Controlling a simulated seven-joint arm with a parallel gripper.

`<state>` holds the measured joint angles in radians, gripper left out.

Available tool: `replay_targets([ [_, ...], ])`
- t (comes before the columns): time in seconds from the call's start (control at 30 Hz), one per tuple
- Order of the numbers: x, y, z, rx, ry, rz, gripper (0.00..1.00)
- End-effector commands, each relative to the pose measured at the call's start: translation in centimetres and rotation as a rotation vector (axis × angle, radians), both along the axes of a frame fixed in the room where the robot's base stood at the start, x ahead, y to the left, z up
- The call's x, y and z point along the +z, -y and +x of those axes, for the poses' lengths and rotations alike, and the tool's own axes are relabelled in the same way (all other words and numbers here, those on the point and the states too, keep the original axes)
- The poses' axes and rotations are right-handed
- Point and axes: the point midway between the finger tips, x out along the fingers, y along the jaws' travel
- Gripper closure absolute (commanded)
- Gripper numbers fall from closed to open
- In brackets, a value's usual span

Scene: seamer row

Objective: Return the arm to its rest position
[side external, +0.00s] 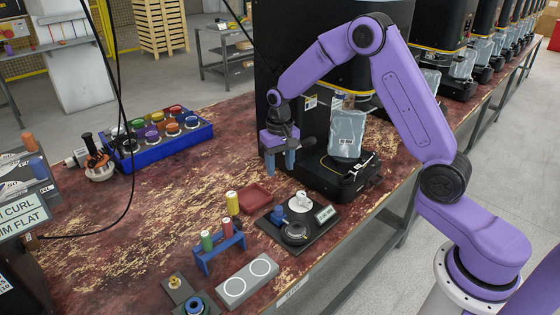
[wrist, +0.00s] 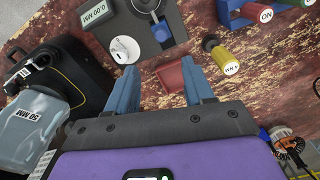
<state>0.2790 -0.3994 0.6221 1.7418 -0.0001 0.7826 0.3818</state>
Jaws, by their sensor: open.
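My gripper (side external: 281,162) hangs above the worn red bench (side external: 150,215), in front of the seamer's base and left of the silvery bag. Its blue fingers point down. In the wrist view the two fingers of my gripper (wrist: 160,84) stand apart with nothing held between them. A shallow red tray (side external: 256,196) lies on the bench below; it shows beyond the gap between the fingers in the wrist view (wrist: 171,76).
A silvery bag (side external: 347,133) stands on the black seamer base (side external: 340,178) close by. A gauge plate (side external: 318,226), a blue rack (side external: 217,254) and a yellow cylinder (side external: 232,203) stand in front. A blue crate (side external: 165,148) of coloured-topped pieces is left. Bench left of centre is clear.

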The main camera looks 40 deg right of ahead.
Motion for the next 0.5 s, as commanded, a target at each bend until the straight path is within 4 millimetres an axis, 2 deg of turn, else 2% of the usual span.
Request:
replay_targets([
  [0.13, 0.89, -0.03, 0.0, 0.001, 0.001, 0.0, 0.48],
  [0.5, 1.05, -0.11, -0.11, 0.006, 0.0, 0.0, 0.48],
])
